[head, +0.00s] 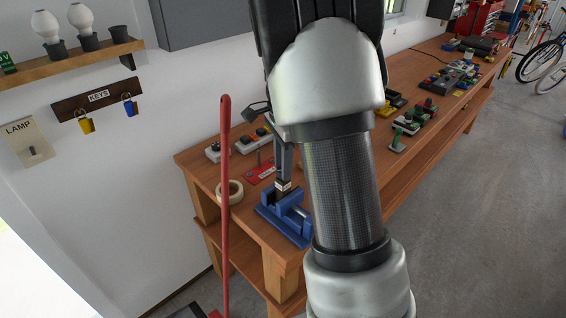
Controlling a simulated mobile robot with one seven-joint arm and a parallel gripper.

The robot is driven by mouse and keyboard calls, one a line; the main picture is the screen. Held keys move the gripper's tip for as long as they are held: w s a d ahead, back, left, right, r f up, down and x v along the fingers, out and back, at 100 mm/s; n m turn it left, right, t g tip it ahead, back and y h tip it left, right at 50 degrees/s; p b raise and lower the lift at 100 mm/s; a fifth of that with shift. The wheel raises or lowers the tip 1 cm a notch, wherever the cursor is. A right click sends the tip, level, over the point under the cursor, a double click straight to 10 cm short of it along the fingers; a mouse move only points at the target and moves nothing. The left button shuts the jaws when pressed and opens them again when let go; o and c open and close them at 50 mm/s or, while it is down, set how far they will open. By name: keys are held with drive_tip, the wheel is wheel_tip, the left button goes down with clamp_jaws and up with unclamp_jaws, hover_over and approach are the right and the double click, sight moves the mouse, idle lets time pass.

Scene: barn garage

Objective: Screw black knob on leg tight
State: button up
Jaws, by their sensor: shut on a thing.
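A blue vise (292,222) stands on the near end of the wooden workbench. My arm comes down in front of the bench. My gripper (284,178) shows only in part beside the arm, pointing down just above the vise. Its fingertips are close together at a small dark piece with a white mark (284,187), which looks like the black knob at the top of the vise. The leg cannot be made out apart from the vise and the knob. My arm hides the right side of the gripper.
A roll of tape (230,192), a red card (262,172) and grey switch boxes (248,143) lie near the vise. A red pole (225,205) stands upright before the bench's left end. Several coloured parts (428,110) cover the bench farther right. The concrete floor (480,220) at right is clear.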

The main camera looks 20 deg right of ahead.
idle(0.4)
drive_tip(key=o, duration=1.1)
drive_tip(key=shift+r, duration=0.1)
wheel_tip(320, 180, up, 17)
drive_tip(key=shift+r, duration=0.2)
drive_tip(key=s+a+r+n+t, duration=0.1)
drive_tip(key=s+a+n+t, duration=0.15)
drive_tip(key=s+n, duration=0.35)
drive_tip(key=s+a+r+n+t, duration=0.1)
drive_tip(key=s+a+r+n, duration=0.2)
drive_tip(key=s, duration=0.4)
drive_tip(key=s+a+f+n, duration=0.1)
drive_tip(key=s+f+n, duration=0.1)
drive_tip(key=s+n, duration=0.1)
drive_tip(key=s+a+f+n+t, duration=0.1)
drive_tip(key=s+f+n, duration=0.1)
drive_tip(key=s+n, duration=0.1)
drive_tip(key=s+a+f+n+t, duration=0.1)
drive_tip(key=s+a+n, duration=0.1)
drive_tip(key=s, duration=0.2)
drive_tip(key=shift+a+f+n, duration=0.1)
drive_tip(key=shift+f+n, duration=0.3)
